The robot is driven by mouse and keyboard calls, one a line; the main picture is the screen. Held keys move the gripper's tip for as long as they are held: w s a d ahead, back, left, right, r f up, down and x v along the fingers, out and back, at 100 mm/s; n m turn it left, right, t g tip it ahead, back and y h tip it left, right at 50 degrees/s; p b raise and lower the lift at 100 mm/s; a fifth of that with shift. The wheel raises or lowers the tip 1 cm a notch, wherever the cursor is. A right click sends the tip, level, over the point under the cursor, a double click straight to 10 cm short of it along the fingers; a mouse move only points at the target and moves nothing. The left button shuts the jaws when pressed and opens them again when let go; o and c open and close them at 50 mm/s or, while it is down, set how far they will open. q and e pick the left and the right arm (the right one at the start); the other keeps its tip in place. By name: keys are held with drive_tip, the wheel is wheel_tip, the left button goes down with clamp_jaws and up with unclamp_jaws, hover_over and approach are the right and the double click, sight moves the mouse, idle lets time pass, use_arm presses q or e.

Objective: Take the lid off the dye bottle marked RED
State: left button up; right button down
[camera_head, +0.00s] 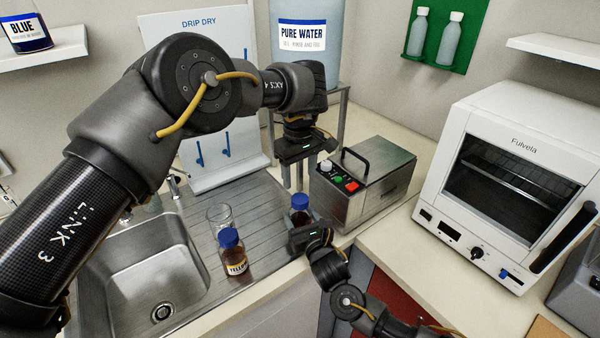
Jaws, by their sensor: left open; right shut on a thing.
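A dark bottle (299,217) with a blue lid (300,202) stands upright near the drainboard's right edge. My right gripper (301,231) is shut on its body from the front and hides its label, so I cannot read whether it says RED. The lid is on. My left gripper (293,182) is open, pointing down just above the lid, with its fingers apart from it. A second blue-lidded bottle marked YELLOW (232,255) stands to the left. A bottle marked BLUE (27,33) is on the upper left shelf.
An empty glass beaker (219,217) stands behind the yellow bottle. The sink (150,265) is at left. A metal box with buttons (372,185) stands close to the right of the held bottle. A PURE WATER tank (305,60) is behind. A white oven (515,165) is at right.

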sight(300, 198)
use_arm(q)
drive_tip(key=shift+f, duration=4.05)
